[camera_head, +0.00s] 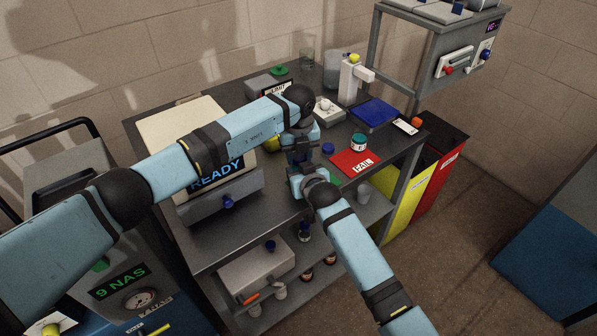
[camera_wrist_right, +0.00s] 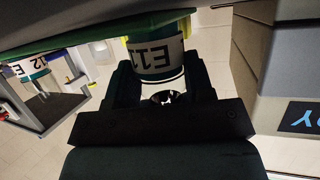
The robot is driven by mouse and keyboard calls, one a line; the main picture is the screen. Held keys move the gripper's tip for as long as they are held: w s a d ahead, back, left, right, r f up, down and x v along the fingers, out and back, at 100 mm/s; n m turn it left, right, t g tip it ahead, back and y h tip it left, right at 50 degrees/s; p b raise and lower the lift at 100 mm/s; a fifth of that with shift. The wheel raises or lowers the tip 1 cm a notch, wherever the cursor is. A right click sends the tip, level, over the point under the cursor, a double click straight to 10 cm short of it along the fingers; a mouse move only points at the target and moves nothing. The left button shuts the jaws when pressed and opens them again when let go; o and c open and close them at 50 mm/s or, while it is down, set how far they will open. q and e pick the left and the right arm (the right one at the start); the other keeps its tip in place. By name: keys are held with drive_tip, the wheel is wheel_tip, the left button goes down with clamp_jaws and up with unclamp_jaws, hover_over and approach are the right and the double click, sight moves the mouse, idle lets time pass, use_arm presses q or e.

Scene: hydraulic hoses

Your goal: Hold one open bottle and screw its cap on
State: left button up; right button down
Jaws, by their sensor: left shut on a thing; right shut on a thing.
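My right gripper is shut on this bottle. In the head view my right gripper (camera_head: 303,180) is over the front edge of the bench, and the bottle is mostly hidden there. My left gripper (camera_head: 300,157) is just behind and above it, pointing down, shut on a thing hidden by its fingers. I cannot tell whether bottle and cap touch.
A blue cap (camera_head: 328,148) lies on the bench (camera_head: 285,205). A blue tray (camera_head: 375,112) is behind. A READY box (camera_head: 222,190) is left of the grippers. Bottles stand on the shelf below.

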use_arm(q)
drive_tip(key=m, duration=0.2)
drive_tip(key=shift+m, duration=0.3)
drive_tip(key=m, duration=0.3)
drive_tip(key=shift+m, duration=0.4)
drive_tip(key=o, duration=1)
drive_tip(key=shift+s+d, duration=0.1)
drive_tip(key=shift+d, duration=0.05)
